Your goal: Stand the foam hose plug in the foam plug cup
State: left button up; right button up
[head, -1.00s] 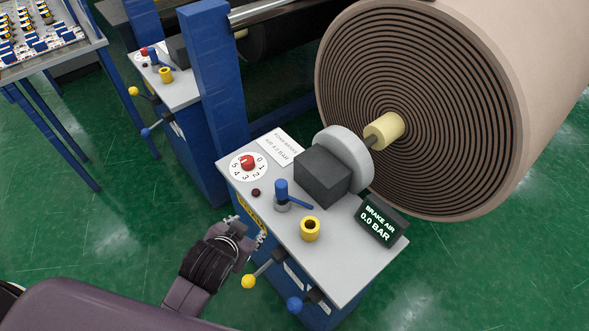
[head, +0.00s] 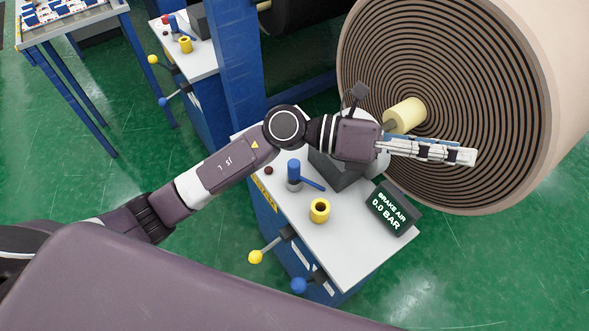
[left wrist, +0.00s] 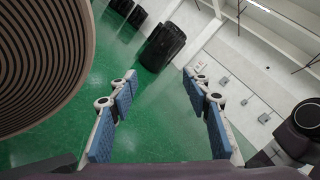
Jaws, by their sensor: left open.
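A yellow cup (head: 319,211) with a dark hollow stands on the light top of the near machine stand (head: 345,245); it looks like the foam plug cup. I cannot make out the foam hose plug in either view. My left gripper (head: 468,156) reaches across above the stand, its fingers pointing right in front of the roll's end face in the head view. It is up and to the right of the cup, clear of it. In the left wrist view the gripper (left wrist: 160,74) is open, with nothing between its blue-padded fingers. My right gripper is not in view.
The big wrapped roll (head: 440,90) is close beside my left gripper. A blue lever valve (head: 294,174) and the brake air display (head: 391,208) flank the cup. Knobbed levers (head: 256,257) stick out in front. A far stand has another yellow cup (head: 185,45).

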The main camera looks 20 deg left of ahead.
pick_arm(q)
notch_tip(320, 180, down, 9)
jog(key=a+m+g+y, duration=0.2)
jog(key=m+y, duration=0.2)
jog(key=y, duration=0.1)
jog(key=m+y, duration=0.2)
jog(key=y, duration=1.1)
send_over(294, 163)
notch_tip(294, 163, down, 10)
jog(key=shift+a+r, duration=0.1)
jog(key=shift+a, duration=0.05)
jog(key=shift+a+f, duration=0.15)
jog(key=shift+f, duration=0.15)
jog(key=shift+f+p, duration=0.55)
jog(key=shift+f, duration=0.35)
jog(key=f, duration=0.1)
jog(key=f+p, duration=0.1)
jog(key=f, duration=0.1)
jog(key=f+p, duration=0.1)
jog(key=shift+d+f, duration=0.15)
jog(key=shift+d, duration=0.15)
jog(key=shift+f, duration=0.55)
grip_shut()
